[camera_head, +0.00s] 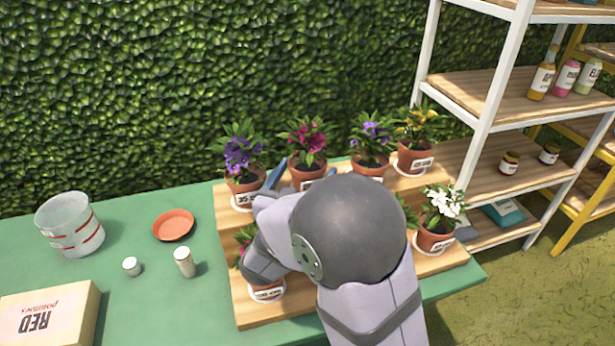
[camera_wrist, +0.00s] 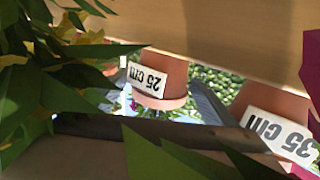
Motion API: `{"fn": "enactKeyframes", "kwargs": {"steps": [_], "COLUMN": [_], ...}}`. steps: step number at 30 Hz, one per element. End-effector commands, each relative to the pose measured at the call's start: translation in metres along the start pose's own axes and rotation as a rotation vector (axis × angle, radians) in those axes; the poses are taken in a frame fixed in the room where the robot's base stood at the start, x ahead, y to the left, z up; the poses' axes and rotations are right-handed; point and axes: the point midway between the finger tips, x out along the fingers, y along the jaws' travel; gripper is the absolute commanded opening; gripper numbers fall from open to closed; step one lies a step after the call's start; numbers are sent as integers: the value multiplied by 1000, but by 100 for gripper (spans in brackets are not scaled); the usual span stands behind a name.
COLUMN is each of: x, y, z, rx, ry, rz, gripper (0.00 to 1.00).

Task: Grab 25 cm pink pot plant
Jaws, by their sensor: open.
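A potted plant with deep pink flowers (camera_head: 306,135) stands in the back row on the wooden board, its terracotta pot partly behind my arm. My gripper (camera_head: 305,170) is open, with one finger on each side of this pot in the head view. In the wrist view, upside down, a terracotta pot labelled 25 cm (camera_wrist: 158,73) shows near the middle, with a grey finger to its right. I cannot tell whether the fingers touch it. Another pink-flowered plant (camera_head: 243,236) stands at the front left, partly hidden by my arm; its label is unreadable.
The 35 cm pot with purple flowers (camera_head: 239,152) is close on the left and shows in the wrist view (camera_wrist: 283,102). Purple (camera_head: 371,134), yellow (camera_head: 417,122) and white (camera_head: 443,204) plants stand to the right. A bucket (camera_head: 70,226), saucer (camera_head: 173,224) and box (camera_head: 48,315) are left.

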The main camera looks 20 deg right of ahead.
Motion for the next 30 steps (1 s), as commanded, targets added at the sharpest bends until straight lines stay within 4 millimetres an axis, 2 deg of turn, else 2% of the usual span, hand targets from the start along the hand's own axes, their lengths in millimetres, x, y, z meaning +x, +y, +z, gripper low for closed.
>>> {"fn": "enactKeyframes", "kwargs": {"steps": [11, 22, 30], "x": [13, 54, 59], "y": [0, -1, -2], "z": [1, 2, 3], "rx": [0, 0, 0], "ry": [-1, 0, -1], "rz": [1, 1, -1], "gripper": [81, 81, 81]}}
